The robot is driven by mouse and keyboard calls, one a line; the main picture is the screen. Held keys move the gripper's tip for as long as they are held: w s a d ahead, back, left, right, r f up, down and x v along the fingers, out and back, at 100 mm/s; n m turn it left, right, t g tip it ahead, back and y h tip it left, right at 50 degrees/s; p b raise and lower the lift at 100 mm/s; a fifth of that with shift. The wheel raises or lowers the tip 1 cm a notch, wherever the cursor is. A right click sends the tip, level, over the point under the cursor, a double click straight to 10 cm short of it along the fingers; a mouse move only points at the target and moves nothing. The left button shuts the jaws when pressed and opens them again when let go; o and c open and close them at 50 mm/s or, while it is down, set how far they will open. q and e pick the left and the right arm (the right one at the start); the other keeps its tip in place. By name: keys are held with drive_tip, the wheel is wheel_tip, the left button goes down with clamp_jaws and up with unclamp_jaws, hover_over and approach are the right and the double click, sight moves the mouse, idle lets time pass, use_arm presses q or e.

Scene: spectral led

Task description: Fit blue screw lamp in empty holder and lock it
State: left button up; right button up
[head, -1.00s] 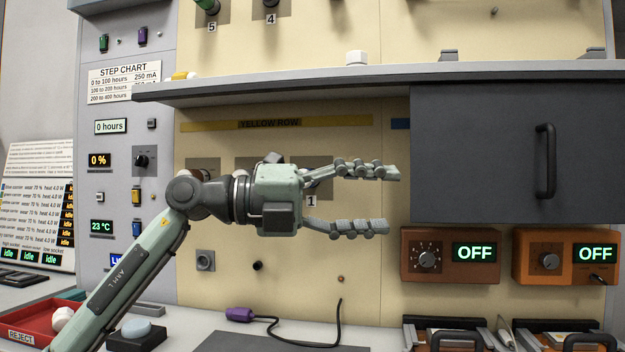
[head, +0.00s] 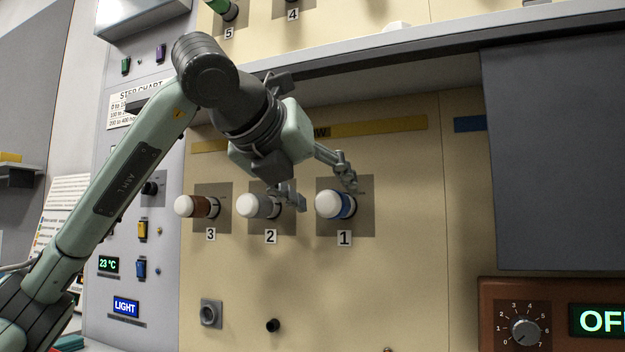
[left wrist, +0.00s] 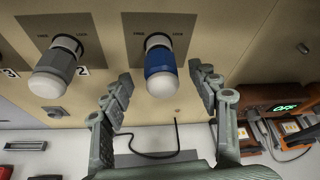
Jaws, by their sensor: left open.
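The blue screw lamp (head: 347,205), a white bulb with a blue collar, sits in holder 1 (head: 366,222) in the lower row. In the left wrist view the same blue lamp (left wrist: 160,68) points out of its dark square plate. My left gripper (head: 324,193) is open at the lamp. In the left wrist view its fingers (left wrist: 161,82) are on either side of the bulb, with a gap to each side. Whether the collar is locked is too small to tell. My right gripper is not in view.
A grey lamp (head: 258,206) in holder 2 and a brown lamp (head: 197,206) in holder 3 stand to the left, the grey one close to my finger. A shelf (head: 400,50) overhangs above. A dark cabinet (head: 555,160) is at the right.

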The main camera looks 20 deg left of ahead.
use_arm(q)
drive_tip(key=shift+x, duration=1.65)
drive_tip(key=shift+r, duration=0.1)
drive_tip(key=shift+c, duration=0.2)
